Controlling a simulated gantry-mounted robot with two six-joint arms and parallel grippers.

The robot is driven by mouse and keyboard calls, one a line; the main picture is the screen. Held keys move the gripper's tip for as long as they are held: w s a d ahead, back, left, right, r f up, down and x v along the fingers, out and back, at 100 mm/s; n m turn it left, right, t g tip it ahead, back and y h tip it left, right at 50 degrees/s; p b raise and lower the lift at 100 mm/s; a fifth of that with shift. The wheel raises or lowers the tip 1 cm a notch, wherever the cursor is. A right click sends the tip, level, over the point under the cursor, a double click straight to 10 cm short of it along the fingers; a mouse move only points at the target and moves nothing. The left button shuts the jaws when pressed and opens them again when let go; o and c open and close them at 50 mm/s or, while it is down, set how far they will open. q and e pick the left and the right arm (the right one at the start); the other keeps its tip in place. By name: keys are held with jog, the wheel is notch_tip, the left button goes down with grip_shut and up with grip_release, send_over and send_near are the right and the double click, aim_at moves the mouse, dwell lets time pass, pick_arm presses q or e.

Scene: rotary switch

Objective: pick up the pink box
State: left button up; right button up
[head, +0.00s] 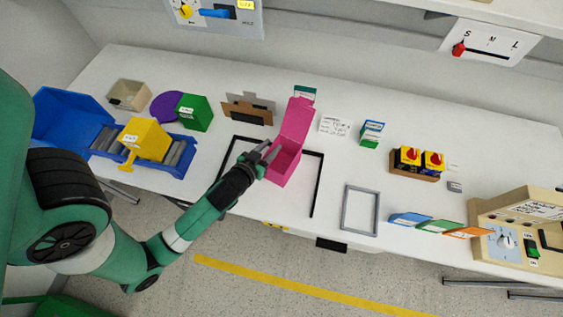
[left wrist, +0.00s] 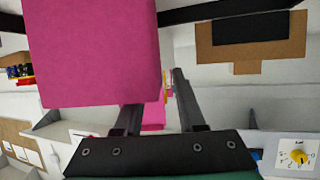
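The pink box (head: 285,163) stands on the white table with its lid (head: 297,120) raised at the back. It lies inside a black outline on the tabletop. My left gripper (head: 264,153) is at the box's left side, with its fingers apart. In the left wrist view the pink box (left wrist: 95,50) is large and close at upper left and hides the end of one finger. The other finger (left wrist: 180,90) shows clear of the box's right edge. I cannot tell whether either finger touches the box. My right gripper is not in view.
A brown cardboard piece (head: 247,113) and a green box (head: 195,113) stand behind and left. A blue bin (head: 70,115) and a yellow box (head: 144,139) are further left. A grey frame (head: 360,210) lies to the right. Bare table lies between it and the switch block (head: 414,177).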

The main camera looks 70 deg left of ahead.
pick_arm(q)
grip_shut()
dwell(1.4)
